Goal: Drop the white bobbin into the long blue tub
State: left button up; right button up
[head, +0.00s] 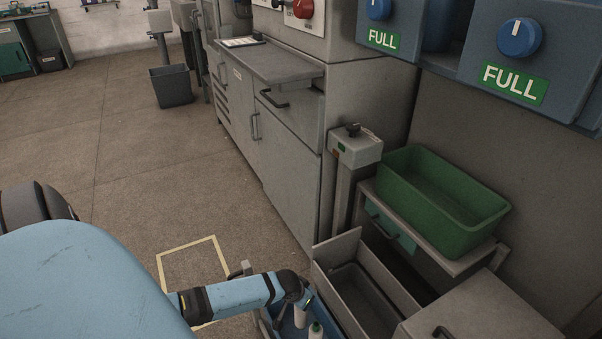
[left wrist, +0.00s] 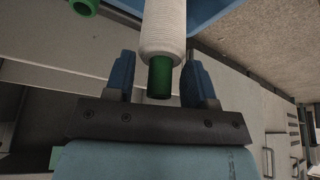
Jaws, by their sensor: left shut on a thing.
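The white bobbin (left wrist: 163,32) has a green core end and lies between the two fingers of my left gripper (left wrist: 160,82) in the left wrist view. The gripper is shut on it. In the head view my left gripper (head: 304,296) is low at the bottom centre, over the blue tub (head: 288,328), with the white bobbin (head: 300,315) hanging below it. The tub's blue wall also shows behind the bobbin in the left wrist view (left wrist: 208,13). Most of the tub is cut off in the head view. My right gripper is not in view.
A green bin (head: 440,200) sits on a stand farther right.

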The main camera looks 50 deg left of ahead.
aim_at(301, 317)
pick_arm(q)
jog(key=shift+f, duration=0.3)
notch_tip(301, 317, down, 4)
jog(key=shift+r+b, duration=0.2)
jog(key=shift+b, duration=0.9)
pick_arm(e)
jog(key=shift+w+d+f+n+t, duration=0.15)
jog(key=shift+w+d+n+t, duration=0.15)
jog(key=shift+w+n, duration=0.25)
pick_arm(q)
jog(key=shift+f, duration=0.6)
jog(key=o, duration=0.8)
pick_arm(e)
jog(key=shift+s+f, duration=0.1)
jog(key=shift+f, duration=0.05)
pick_arm(q)
jog(key=shift+o, duration=0.2)
